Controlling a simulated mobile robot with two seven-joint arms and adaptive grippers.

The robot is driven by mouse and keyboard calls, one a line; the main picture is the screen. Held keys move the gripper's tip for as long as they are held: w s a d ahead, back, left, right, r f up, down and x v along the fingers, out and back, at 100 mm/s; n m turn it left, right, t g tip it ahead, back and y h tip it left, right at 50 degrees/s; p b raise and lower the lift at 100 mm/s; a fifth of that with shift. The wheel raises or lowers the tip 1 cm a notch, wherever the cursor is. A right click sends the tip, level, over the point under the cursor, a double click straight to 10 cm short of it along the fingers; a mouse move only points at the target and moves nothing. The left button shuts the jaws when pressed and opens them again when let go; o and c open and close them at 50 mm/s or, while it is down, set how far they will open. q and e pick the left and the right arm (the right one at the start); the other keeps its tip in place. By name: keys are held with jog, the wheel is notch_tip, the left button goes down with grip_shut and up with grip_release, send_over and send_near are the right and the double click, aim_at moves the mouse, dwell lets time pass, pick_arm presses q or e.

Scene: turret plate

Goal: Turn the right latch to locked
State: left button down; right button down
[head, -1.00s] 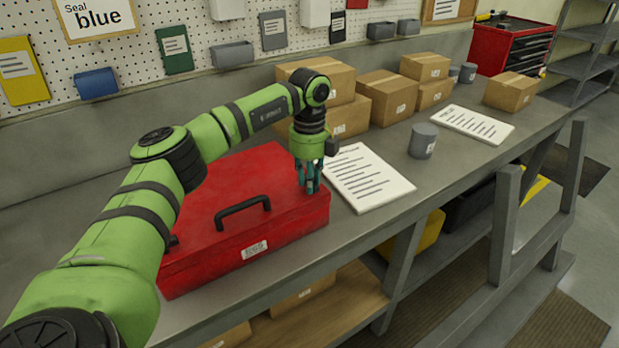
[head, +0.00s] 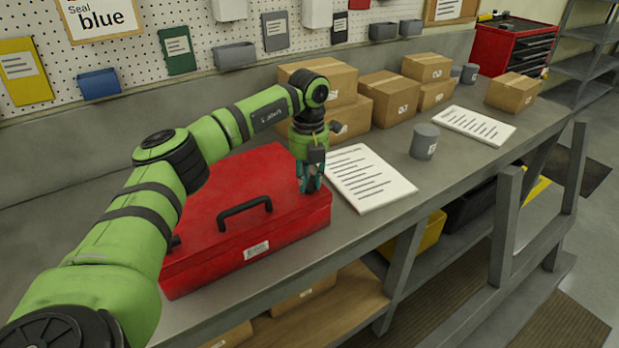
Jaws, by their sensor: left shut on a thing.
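A red case (head: 215,242) with a black handle (head: 243,212) and a white label lies on the grey bench. My left gripper (head: 310,186) points down at the right end of the case, with its fingers at the lid's right front corner. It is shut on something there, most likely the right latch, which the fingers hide. Whether the latch is turned cannot be seen. My right gripper is not in view.
A paper sheet (head: 369,178) lies just right of the case. Cardboard boxes (head: 345,110) stand behind my gripper, and a grey cup (head: 424,141) stands further right. A pegboard wall with bins backs the bench (head: 300,240).

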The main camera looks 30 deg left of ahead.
pick_arm(q)
jog(key=m, duration=0.4)
jog(key=shift+w+a+m, duration=0.1)
jog(key=shift+a+m, duration=0.05)
jog(key=shift+m, duration=0.15)
jog(key=shift+w+a+m, duration=0.1)
jog(key=shift+m, duration=1.9)
jog(key=shift+r, duration=0.1)
jog(key=c, duration=1)
grip_release()
notch_tip(320, 180, up, 12)
